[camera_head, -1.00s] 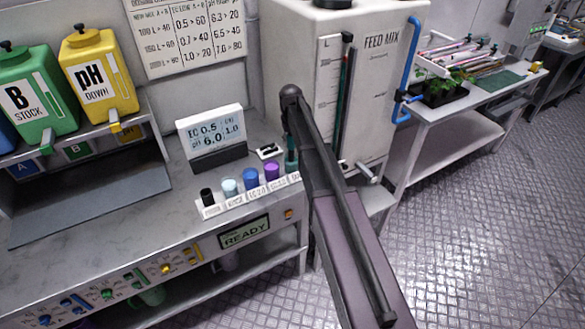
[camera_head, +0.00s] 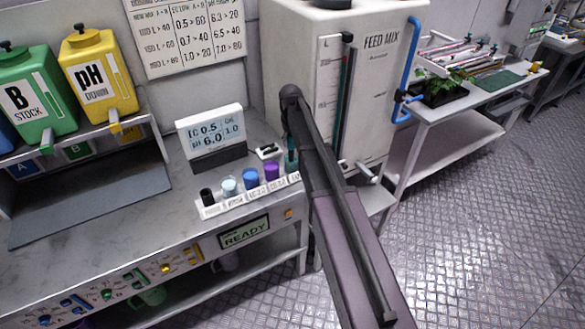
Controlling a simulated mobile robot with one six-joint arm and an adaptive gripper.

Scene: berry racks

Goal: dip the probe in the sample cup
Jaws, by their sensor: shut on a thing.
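A row of small cups stands on the bench: black (camera_head: 207,197), light blue (camera_head: 229,187), blue (camera_head: 251,178) and purple (camera_head: 271,172). A teal thing (camera_head: 291,160) shows at the right end of the row, partly covered by my arm. I cannot tell whether it is the sample cup. White labels stand in front of the row, too small to read surely. My arm comes up from the lower right, and its dark upper joint is above the row's right end. My gripper and the probe are not visible; my arm may hide them.
A meter display (camera_head: 211,133) stands behind the cups, with a small white and dark item (camera_head: 268,151) beside it. The white FEED MIX tank (camera_head: 378,70) is close behind my arm. Green (camera_head: 36,97) and yellow (camera_head: 99,80) bottles stand left. The left bench top is clear.

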